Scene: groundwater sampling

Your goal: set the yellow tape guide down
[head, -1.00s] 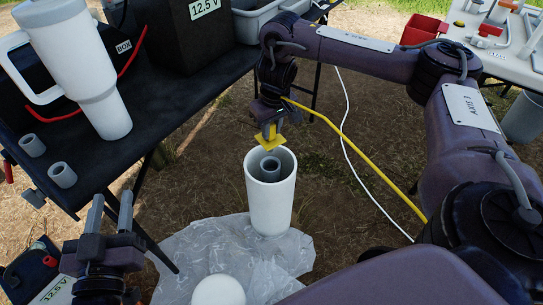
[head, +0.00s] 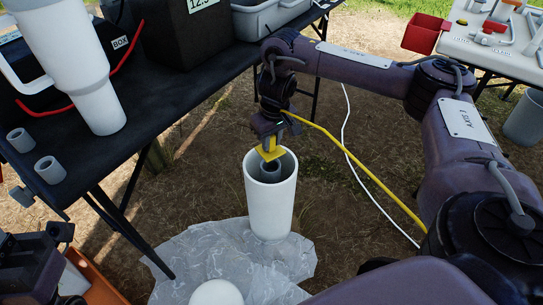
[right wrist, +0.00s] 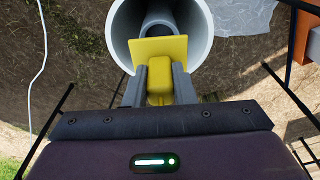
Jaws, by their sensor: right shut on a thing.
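The yellow tape guide (head: 271,154) is a small plate with a block-like grip. My right gripper (head: 269,142) is shut on that grip. In the right wrist view the guide (right wrist: 160,48) shows between the two grey fingers (right wrist: 158,72), its plate beyond the tips. It is over the mouth of the wide white pipe (head: 268,207), at the grey inner pipe (head: 271,171). I cannot tell whether the guide touches the inner pipe. My left arm's end (head: 32,265) shows at the lower left; its fingers cannot be made out.
A black table (head: 150,118) on the left holds a large white tumbler (head: 85,75) and two grey rings (head: 50,169). A plastic sheet (head: 205,255) lies around the white pipe. A yellow tape (head: 365,175) and a white cord (head: 352,150) run to the right. An orange crate (head: 103,287) is at lower left.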

